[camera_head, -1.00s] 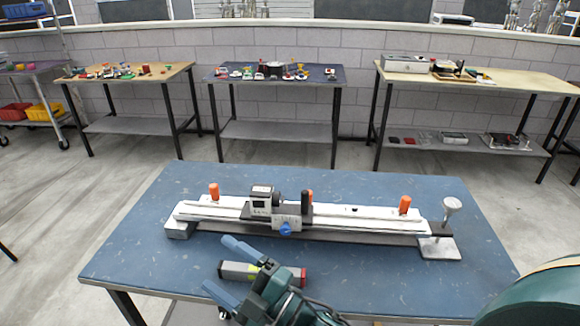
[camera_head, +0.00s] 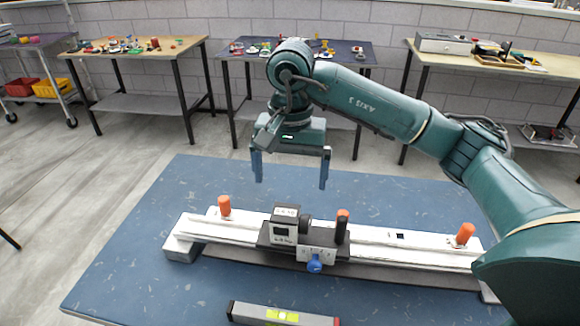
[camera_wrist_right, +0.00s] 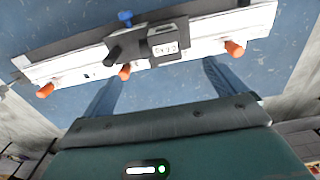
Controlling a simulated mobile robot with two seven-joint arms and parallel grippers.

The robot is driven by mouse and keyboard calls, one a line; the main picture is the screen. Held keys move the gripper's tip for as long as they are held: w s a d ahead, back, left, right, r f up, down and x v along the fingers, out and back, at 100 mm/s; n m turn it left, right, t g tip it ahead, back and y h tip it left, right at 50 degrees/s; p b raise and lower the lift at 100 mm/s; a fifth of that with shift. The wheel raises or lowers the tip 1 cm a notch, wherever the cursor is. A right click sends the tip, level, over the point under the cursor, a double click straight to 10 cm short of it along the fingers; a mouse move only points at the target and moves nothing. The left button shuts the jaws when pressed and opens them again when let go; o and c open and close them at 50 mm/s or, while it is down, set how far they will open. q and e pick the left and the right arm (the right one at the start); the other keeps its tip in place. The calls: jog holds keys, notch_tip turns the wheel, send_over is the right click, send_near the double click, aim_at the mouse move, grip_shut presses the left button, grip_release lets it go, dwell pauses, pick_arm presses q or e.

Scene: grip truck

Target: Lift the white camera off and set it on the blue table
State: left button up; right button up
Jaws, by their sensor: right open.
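The white camera (camera_head: 285,224), with a black lens on its right side, sits on a dark sliding carriage (camera_head: 262,243) on the white rail (camera_head: 380,247). The rail lies on the blue table (camera_head: 160,277). My right gripper (camera_head: 291,184) is open and empty, above and behind the camera, with its fingers pointing down. In the right wrist view the camera (camera_wrist_right: 163,42) lies beyond the open fingers (camera_wrist_right: 160,85), apart from them. My left gripper is not in view.
A blue knob (camera_head: 315,263) faces front. A level (camera_head: 282,315) lies at the table's front. The left of the table is clear.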

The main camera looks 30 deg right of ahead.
aim_at(290, 213)
notch_tip(290, 213, down, 12)
jog(key=shift+r+p, duration=0.15)
jog(key=shift+p, duration=0.7)
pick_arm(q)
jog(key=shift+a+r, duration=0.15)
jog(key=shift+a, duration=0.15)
pick_arm(e)
jog(key=shift+f, duration=0.65)
jog(key=shift+c, duration=0.4)
jog(key=c, duration=1.3)
jog(key=o, duration=0.8)
jog(key=shift+c, duration=0.2)
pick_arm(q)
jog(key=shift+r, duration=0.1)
pick_arm(e)
jog(key=c, duration=0.4)
pick_arm(q)
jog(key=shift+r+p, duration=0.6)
jog(key=shift+p, duration=0.05)
pick_arm(e)
jog(key=shift+w+r, duration=0.1)
jog(key=shift+r, duration=1.25)
jog(key=shift+c, duration=0.2)
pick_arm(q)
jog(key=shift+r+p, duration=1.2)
pick_arm(e)
jog(key=shift+r, duration=2.5)
